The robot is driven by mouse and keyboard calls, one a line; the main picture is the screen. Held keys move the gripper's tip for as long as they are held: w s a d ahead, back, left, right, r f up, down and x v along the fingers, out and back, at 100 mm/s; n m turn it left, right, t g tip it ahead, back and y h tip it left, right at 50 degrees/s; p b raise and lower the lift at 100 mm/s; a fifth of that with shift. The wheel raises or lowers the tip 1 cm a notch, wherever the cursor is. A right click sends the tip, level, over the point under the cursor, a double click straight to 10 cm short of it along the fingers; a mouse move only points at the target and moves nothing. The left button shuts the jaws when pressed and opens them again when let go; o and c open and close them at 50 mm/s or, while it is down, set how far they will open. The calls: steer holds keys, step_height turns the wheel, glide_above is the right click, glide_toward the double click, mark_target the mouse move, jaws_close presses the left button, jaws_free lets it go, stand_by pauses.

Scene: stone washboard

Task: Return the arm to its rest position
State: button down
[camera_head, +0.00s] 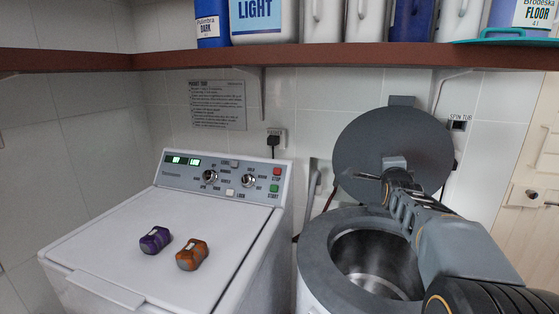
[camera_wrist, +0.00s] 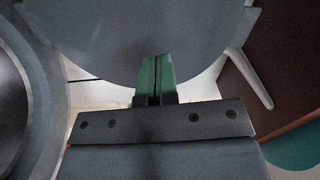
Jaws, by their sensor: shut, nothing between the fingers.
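My arm reaches in from the lower right in the head view, and my gripper (camera_head: 362,177) is at its far end, in front of the raised round grey lid (camera_head: 385,135) of the spin tub. In the wrist view my gripper (camera_wrist: 157,60) shows green fingers closed together with nothing between them. The lid (camera_wrist: 150,25) fills the top of the wrist view behind the fingertips. I cannot tell whether they touch it. The spin tub (camera_head: 316,240) stands open below my arm, and its visible inside is bare metal. My arm hides part of its right side.
A brown shelf (camera_head: 300,57) with bottles runs above. A wall bracket (camera_head: 448,85) and a door (camera_head: 530,180) are at right.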

steer(key=s+a+f+n+g+y+p, duration=0.1)
steer(key=s+a+f+n+g, duration=0.15)
steer(key=f, duration=0.25)
steer(key=s+a+f+n+g+y, duration=0.1)
steer(key=s+f+n+g+y, duration=0.1)
steer(key=f+n, duration=0.2)
steer(key=s+a+f+n+g+y+p, duration=0.1)
steer(key=s+a+f+n+g, duration=0.15)
steer(key=f, duration=0.25)
steer(key=s+a+f+n+g+p, duration=0.1)
steer(key=s+a+n+g, duration=0.1)
steer(key=s, duration=0.3)
steer(key=s+a+f+n+g+y+p, duration=0.1)
steer(key=s+a+f+n+g, duration=0.1)
steer(key=s+a+n, duration=0.1)
steer(key=s+a+f+n+g+y, duration=0.1)
steer(key=s+a+n, duration=0.2)
steer(key=s, duration=0.3)
steer(key=shift+s+a+f+g+p, duration=0.15)
steer(key=shift+s+a+g+p, duration=0.1)
steer(key=shift+s+g+p, duration=0.15)
steer(key=s+a+r+n+p, duration=0.2)
steer(key=s+a, duration=0.3)
steer(key=s, duration=0.3)
steer(key=shift+r+n+g+y+p, duration=0.3)
steer(key=shift+r+n+g+p, duration=0.1)
steer(key=shift+n+p, duration=0.3)
steer(key=shift+a, duration=0.1)
